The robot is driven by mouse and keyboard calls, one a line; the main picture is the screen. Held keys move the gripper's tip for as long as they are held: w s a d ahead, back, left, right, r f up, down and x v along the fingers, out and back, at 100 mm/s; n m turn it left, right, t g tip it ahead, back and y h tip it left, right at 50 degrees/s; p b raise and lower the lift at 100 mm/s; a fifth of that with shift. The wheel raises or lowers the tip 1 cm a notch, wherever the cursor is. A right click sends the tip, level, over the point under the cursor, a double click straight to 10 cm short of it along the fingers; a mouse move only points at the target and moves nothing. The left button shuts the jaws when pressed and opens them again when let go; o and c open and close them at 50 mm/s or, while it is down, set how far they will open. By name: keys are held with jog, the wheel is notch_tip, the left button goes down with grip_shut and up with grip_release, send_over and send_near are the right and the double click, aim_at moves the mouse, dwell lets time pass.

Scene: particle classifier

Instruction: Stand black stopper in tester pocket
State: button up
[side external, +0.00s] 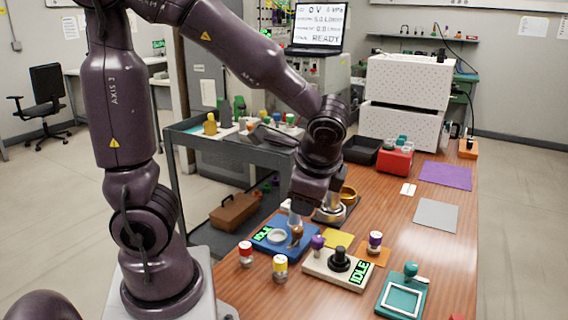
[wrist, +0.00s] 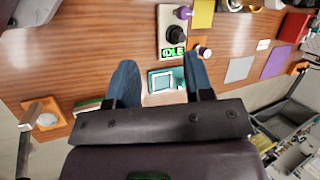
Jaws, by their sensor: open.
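A black knobbed piece that looks like the stopper (side external: 340,257) stands upright on a cream unit with a green IDLE display (side external: 357,273); I cannot tell whether it sits in a pocket. It also shows in the wrist view (wrist: 177,35). A blue unit (side external: 270,244), also reading IDLE, has a round white seat (side external: 277,237).
Red-topped (side external: 246,254) and yellow-topped (side external: 280,267) jars stand in front. A teal tray (side external: 387,308) is front right. The table's right side has clear wood.

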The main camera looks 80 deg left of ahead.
jog(key=s+d+r+n+t+h, duration=0.4)
jog(key=s+r+n+t+h, duration=0.1)
jog(key=r, duration=0.3)
jog(key=shift+s+d+n+h, duration=0.2)
jog(key=shift+n+h, duration=0.2)
jog(key=shift+n, duration=0.2)
jog(key=shift+o, duration=0.3)
